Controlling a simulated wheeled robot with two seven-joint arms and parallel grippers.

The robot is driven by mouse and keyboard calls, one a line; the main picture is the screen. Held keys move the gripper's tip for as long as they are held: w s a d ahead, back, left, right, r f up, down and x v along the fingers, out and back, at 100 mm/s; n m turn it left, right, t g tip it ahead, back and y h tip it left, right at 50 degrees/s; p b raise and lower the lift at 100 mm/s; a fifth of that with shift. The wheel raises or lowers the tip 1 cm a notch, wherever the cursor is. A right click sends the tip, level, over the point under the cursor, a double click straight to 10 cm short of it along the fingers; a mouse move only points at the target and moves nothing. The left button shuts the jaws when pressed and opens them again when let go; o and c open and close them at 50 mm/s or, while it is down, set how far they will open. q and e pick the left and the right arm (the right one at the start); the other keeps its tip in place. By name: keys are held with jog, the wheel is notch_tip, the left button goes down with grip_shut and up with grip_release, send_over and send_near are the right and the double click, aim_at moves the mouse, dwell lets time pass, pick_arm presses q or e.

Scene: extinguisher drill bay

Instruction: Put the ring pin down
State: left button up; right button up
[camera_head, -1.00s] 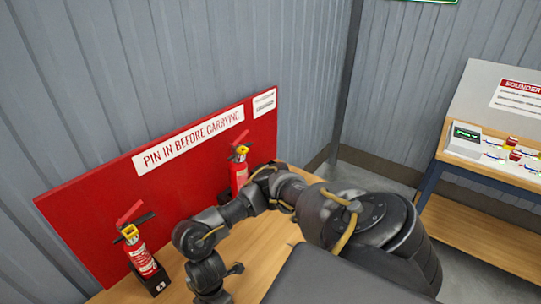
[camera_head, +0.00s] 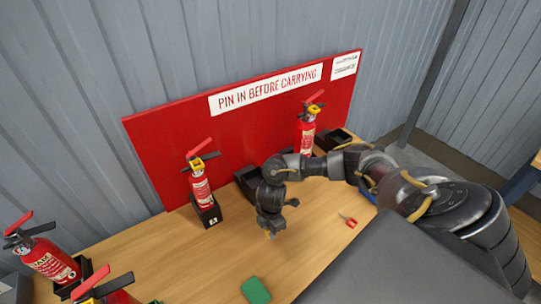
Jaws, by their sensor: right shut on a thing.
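My right gripper (camera_head: 270,231) points down over the wooden bench, left of centre. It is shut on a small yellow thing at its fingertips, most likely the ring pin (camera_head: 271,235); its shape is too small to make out. I cannot tell whether it touches the bench top (camera_head: 305,250). My left gripper is not in view.
Red extinguishers stand at the middle (camera_head: 201,185), the back (camera_head: 306,132) and the left (camera_head: 48,260). An empty black holder (camera_head: 247,180) is behind my right gripper. A small red-handled item (camera_head: 348,220) and a green block (camera_head: 256,290) lie on the bench.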

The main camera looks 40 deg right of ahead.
jog(key=shift+w+d+f, duration=0.35)
jog(key=shift+d+f, duration=0.1)
jog(key=shift+f, duration=0.3)
jog(key=shift+w+d+f, duration=0.1)
jog(key=shift+f, duration=1.55)
jog(key=o, duration=1.1)
jog(key=shift+f, duration=0.1)
jog(key=r, duration=1.2)
jog(key=shift+d+r, duration=0.15)
jog(key=shift+d, duration=0.2)
